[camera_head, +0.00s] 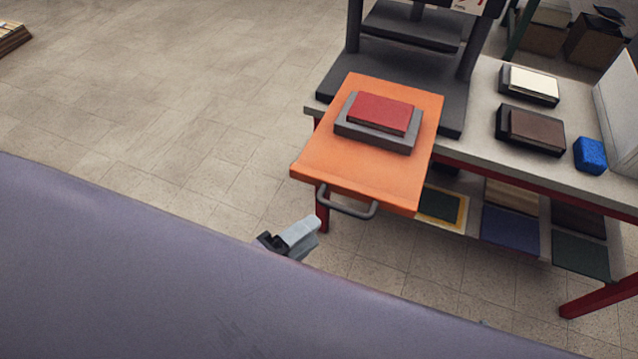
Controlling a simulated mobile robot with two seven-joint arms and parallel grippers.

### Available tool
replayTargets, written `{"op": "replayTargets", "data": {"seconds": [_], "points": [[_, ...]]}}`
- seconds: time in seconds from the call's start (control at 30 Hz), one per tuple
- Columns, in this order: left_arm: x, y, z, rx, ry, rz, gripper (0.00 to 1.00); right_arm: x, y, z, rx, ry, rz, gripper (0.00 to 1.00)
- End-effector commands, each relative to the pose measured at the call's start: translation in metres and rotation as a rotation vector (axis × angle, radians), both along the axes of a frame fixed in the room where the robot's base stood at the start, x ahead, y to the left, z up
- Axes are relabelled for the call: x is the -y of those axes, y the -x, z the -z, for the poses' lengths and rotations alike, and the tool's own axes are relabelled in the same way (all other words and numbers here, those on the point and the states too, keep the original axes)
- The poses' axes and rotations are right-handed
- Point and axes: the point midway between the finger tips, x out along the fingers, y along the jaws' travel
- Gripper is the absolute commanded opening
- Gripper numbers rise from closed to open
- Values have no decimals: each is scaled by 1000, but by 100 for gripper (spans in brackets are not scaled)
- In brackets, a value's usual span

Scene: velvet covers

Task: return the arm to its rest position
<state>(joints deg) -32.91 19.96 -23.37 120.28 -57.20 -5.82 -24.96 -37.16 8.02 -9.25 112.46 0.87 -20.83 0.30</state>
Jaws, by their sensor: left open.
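My left gripper (292,240) shows just past the edge of a large purple-grey surface that fills the lower left of the head view. Its fingers are pale grey with a dark part behind them. It is open, and nothing shows between its fingers. It is apart from the dark handle (347,205) on the front of the orange board (318,168), to the lower left of it. A red cover (380,113) lies on a grey block (372,136) on the orange board. Most of the left arm is hidden. My right gripper is not in view.
The orange board sticks out from a dark press frame (385,70) on a light bench (485,130) with red legs. Brown and cream pieces on dark blocks and a blue block (590,155) stand on the bench. Tiled floor (170,110) is clear at left.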

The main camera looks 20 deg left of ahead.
Motion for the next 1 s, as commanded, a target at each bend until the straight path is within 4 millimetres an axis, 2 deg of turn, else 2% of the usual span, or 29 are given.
{"op": "replayTargets", "data": {"seconds": [0.23, 0.37, 0.53, 0.7, 0.9, 1.0], "points": [[-1, -1, 0, -10, 13, -9, 40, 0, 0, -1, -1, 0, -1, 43], [-11, -3, 4, -94, 120, -81, 40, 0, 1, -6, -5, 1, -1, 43], [-40, -5, 21, -326, 440, -295, 40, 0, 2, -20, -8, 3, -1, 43], [-63, 5, 44, -562, 809, -535, 40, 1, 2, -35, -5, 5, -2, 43], [-74, 20, 64, -741, 1116, -728, 40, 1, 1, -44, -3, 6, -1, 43], [-76, 24, 69, -781, 1190, -774, 40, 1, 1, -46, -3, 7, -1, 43]]}}
